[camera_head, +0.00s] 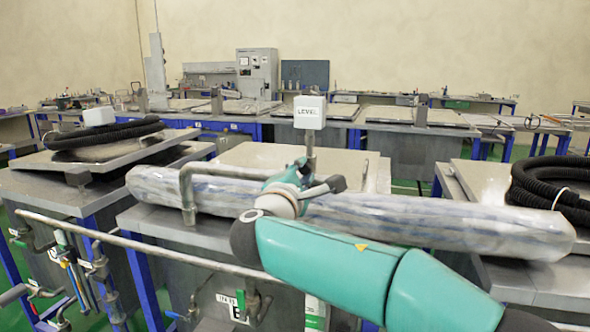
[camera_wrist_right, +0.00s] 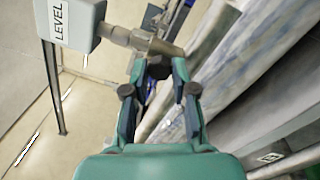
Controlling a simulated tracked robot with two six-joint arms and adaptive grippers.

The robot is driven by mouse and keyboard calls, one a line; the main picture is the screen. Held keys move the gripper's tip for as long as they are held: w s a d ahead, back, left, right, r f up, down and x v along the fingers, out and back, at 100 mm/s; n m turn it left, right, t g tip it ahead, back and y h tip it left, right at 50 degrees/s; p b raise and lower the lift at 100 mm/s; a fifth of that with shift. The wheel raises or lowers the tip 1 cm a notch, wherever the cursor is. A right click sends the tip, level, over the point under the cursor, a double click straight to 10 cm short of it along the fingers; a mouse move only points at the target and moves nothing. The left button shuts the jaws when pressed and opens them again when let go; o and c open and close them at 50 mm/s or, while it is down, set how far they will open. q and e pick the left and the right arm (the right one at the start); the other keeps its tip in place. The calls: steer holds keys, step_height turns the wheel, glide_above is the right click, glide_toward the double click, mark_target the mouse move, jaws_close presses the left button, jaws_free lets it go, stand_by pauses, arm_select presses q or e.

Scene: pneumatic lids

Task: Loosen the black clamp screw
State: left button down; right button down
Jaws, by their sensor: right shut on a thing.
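The black clamp screw (camera_wrist_right: 158,67) shows as a small dark knob between the fingers in the right wrist view, just under a metal clamp fitting (camera_wrist_right: 150,43). My right gripper (camera_wrist_right: 158,80) is shut on it, one finger on each side. In the head view my right gripper (camera_head: 297,176) is at the foot of the LEVEL box's post and hides the screw. The white LEVEL box (camera_head: 309,112) stands upright on its metal post (camera_head: 311,150); it also shows at the top left of the wrist view (camera_wrist_right: 70,22). My left gripper is not in view.
A long plastic-wrapped pipe (camera_head: 430,219) lies across the tank tops, right behind and beside my right arm. A bent metal pipe (camera_head: 187,190) stands left of the gripper. Black corrugated hoses (camera_head: 545,185) lie on the right tank. A flat tank lid (camera_head: 255,157) is behind.

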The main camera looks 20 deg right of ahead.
steer(key=shift+r+n+p, duration=0.1)
steer(key=shift+n+p, duration=0.4)
steer(key=shift+n, duration=0.9)
steer(key=c, duration=1.3)
jaws_free()
steer(key=o, duration=0.4)
steer(key=shift+w+f, duration=0.2)
steer(key=shift+c, duration=0.2)
steer(key=shift+s, duration=0.1)
steer(key=v, duration=1.2)
